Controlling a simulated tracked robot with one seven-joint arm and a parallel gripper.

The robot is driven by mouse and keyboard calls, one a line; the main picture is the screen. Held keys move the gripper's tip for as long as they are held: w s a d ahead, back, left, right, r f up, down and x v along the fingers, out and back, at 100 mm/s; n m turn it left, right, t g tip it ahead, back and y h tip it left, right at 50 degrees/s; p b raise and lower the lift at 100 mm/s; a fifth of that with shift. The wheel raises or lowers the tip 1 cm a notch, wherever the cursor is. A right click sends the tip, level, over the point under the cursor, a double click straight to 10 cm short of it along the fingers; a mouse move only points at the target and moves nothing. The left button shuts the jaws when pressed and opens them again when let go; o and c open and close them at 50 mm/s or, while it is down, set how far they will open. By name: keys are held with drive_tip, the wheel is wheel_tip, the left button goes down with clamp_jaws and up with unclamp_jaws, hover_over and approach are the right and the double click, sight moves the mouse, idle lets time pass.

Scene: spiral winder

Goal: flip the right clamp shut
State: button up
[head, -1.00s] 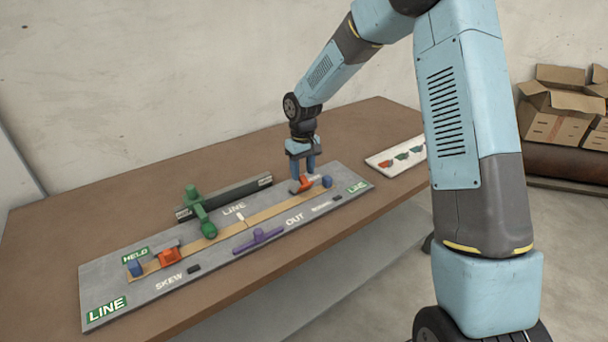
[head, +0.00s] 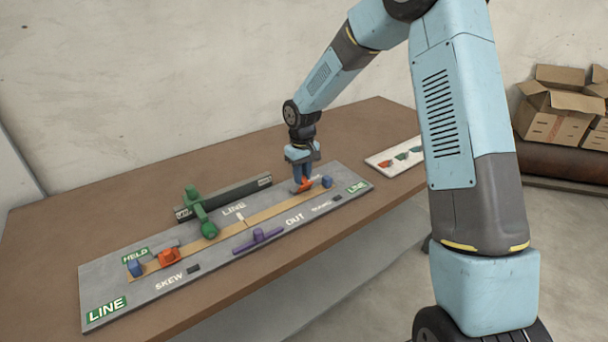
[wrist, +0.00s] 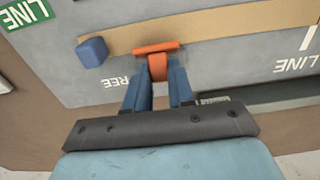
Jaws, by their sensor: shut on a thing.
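The right clamp (head: 305,187) is orange and sits near the right end of the tan strip on the grey board (head: 110,285). My gripper (head: 304,178) is over it with its fingers pointing down and shut on its orange part. In the wrist view my gripper's two blue fingers (wrist: 160,82) close around the stem of the orange clamp (wrist: 156,50), whose wide bar lies across the edge of the tan strip. The fingers partly hide the clamp in the head view, so its exact tilt is hard to tell.
Blue blocks (head: 327,182) stand at both ends of the strip. A left orange clamp (head: 169,257), a green lever (head: 204,215) and a purple handle (head: 258,240) are on the board. A white tray (head: 378,163) lies to the right. Cardboard boxes (head: 556,118) stand beyond the table.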

sight(308, 183)
drive_tip(key=shift+d, duration=0.25)
clamp_jaws()
drive_tip(key=t+y, duration=0.1)
drive_tip(key=s+d+t, duration=0.1)
drive_tip(key=shift+s+f+t+y, duration=0.1)
drive_tip(key=shift+s+t+y, duration=0.2)
drive_tip(key=shift+y, duration=0.1)
drive_tip(key=shift+s+d+f+t+y, duration=0.3)
drive_tip(key=shift+s+t+y, duration=0.25)
drive_tip(key=shift+t, duration=0.35)
drive_tip(key=t+y, duration=0.1)
drive_tip(key=s+d+f+t+y, duration=0.1)
drive_tip(key=t, duration=0.1)
drive_tip(key=shift+s, duration=0.15)
drive_tip(key=shift+s+d+f+t+y, duration=0.15)
drive_tip(key=shift+f+t+y, duration=0.15)
drive_tip(key=shift+t+y, duration=0.25)
drive_tip(key=shift+s+d+f+t+y, duration=0.15)
drive_tip(key=shift+f+t+y, duration=0.15)
drive_tip(key=shift+t, duration=0.35)
